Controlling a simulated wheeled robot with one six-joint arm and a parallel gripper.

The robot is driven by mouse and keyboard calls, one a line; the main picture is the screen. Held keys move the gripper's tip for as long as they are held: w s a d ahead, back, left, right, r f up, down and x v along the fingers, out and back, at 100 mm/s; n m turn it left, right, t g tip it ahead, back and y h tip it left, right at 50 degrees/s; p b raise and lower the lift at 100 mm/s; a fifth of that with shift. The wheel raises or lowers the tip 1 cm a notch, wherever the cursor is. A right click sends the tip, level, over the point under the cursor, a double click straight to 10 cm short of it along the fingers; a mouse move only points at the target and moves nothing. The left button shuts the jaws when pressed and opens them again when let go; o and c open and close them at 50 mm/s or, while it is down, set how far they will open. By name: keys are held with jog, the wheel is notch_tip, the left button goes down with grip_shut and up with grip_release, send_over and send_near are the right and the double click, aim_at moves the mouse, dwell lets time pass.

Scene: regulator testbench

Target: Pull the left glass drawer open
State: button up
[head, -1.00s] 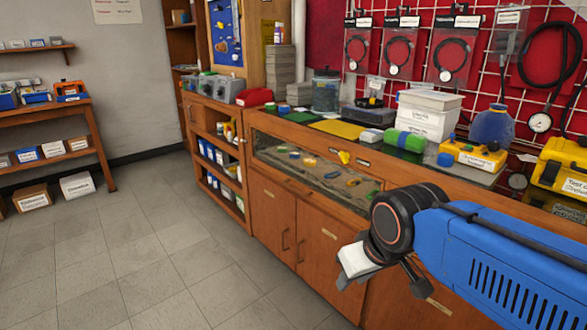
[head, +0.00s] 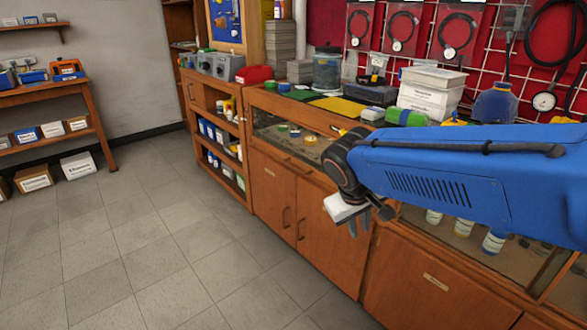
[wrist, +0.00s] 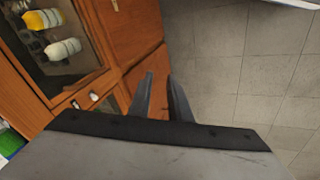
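The left glass drawer (head: 290,138) is the glass-fronted section under the counter top. Small green and yellow round items show behind its glass. Its front looks flush with the cabinet, and its right end is hidden behind my arm. My gripper (head: 359,228) hangs in front of the cabinet doors, lower than the drawer and to its right, touching nothing that I can see. In the wrist view my gripper (wrist: 160,76) has its two fingers apart with nothing between them. A glass front with white and yellow bottles (wrist: 62,49) lies at that view's upper left.
The right glass section holds several bottles (head: 494,240), partly behind my arm. Cabinet doors (head: 275,200) with upright handles are below the left drawer. The counter carries a green mat (head: 302,95), a jar (head: 327,70) and boxes (head: 430,92). The tiled floor (head: 150,235) in front is clear.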

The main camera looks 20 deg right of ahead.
jog(key=w+d+h, duration=0.4)
jog(key=w, duration=0.6)
jog(key=n+t+h, duration=0.4)
jog(key=n+t, duration=0.4)
send_near(293, 168)
jog(key=x, duration=1.1)
jog(key=shift+a, duration=0.1)
jog(key=shift+m, duration=0.3)
jog(key=shift+f, duration=0.1)
grip_shut()
